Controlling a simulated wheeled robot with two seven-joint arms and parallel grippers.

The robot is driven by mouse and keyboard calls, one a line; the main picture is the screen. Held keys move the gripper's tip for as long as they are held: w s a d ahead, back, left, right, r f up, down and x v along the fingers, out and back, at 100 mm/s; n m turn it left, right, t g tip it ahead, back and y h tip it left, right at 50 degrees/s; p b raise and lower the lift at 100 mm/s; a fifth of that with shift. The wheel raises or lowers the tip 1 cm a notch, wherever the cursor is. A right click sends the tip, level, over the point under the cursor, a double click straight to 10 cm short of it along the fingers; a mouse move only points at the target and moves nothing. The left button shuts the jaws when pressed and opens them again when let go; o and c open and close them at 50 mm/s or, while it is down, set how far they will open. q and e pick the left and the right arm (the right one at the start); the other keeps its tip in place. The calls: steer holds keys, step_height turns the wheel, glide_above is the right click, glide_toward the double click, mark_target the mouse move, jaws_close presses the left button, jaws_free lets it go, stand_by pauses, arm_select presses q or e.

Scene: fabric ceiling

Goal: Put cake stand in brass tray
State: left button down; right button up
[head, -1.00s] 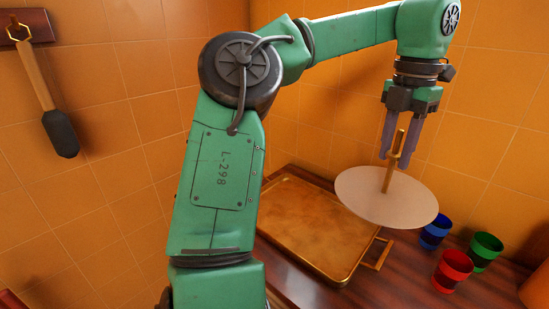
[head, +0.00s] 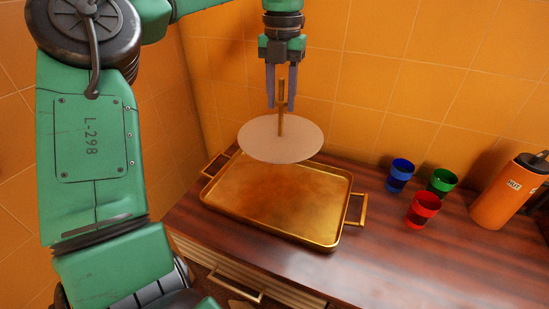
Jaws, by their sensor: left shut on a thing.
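The cake stand (head: 270,145) is a pale round plate with an upright wooden post in its middle. My left gripper (head: 281,102) points down and is shut on the post, holding the stand up with its plate roughly level. The brass tray (head: 275,205) is a shallow rectangular tray with a handle at each end, lying on the dark wooden counter. In the head view the plate overlaps the tray's back edge. My right gripper is not in view.
A blue cup (head: 400,175), a green cup (head: 441,181) and a red cup (head: 423,209) stand on the counter (head: 380,265) right of the tray. An orange bottle (head: 500,200) stands farther right. Tiled walls close off the back.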

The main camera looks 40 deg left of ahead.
mark_target(281, 135)
arm_select(q)
step_height(281, 135, down, 18)
steer(key=shift+r+p, duration=0.15)
steer(key=shift+p, duration=0.25)
steer(key=c, duration=0.5)
jaws_free()
step_height(281, 135, up, 12)
steer(key=shift+r+b, duration=0.2)
steer(key=shift+b, duration=0.15)
